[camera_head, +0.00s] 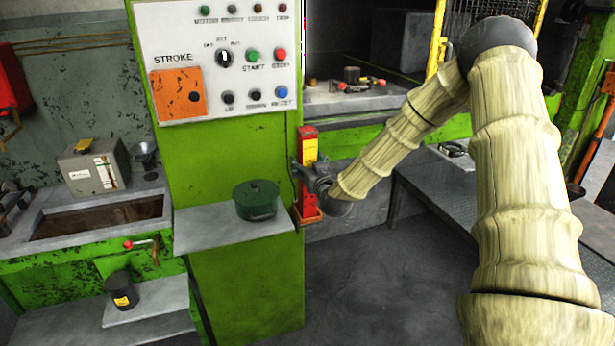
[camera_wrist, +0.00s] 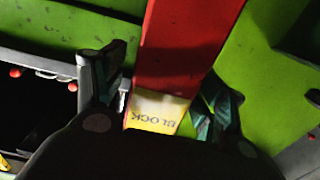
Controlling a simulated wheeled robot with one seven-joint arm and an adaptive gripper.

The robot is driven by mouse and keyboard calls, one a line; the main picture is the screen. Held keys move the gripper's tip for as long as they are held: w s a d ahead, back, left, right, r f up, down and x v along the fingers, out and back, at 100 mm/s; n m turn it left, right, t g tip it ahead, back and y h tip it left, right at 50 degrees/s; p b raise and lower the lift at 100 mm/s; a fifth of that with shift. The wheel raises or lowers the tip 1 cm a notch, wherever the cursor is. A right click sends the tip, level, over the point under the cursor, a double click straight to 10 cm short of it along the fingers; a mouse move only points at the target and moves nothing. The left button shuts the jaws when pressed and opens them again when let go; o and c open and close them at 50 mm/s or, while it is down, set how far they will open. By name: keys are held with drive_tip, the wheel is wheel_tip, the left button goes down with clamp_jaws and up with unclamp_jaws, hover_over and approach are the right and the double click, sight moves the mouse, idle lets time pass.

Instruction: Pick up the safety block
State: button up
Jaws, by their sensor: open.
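The safety block (camera_head: 308,134) is a tall red bar with a yellow label. It stands upright against the right edge of the green press column, its foot at a small orange-red holder. In the wrist view the block (camera_wrist: 185,45) runs between my fingers, with its yellow label reading "BLOCK" near the palm. My gripper (camera_wrist: 158,88) is open, one finger on each side of the block, with a visible gap at least on the left. In the head view my gripper (camera_head: 312,178) covers the block's middle. Whether the right finger touches it I cannot tell.
A control panel (camera_head: 220,20) is above left on the green column (camera_head: 240,270). A grey shelf (camera_head: 205,228) beside the block carries a green lidded pot (camera_head: 256,200). A dark table (camera_head: 432,190) stands to the right, under my arm. The floor (camera_head: 370,280) below is clear.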

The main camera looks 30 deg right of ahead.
clamp_jaws()
drive_tip(key=shift+r, duration=0.15)
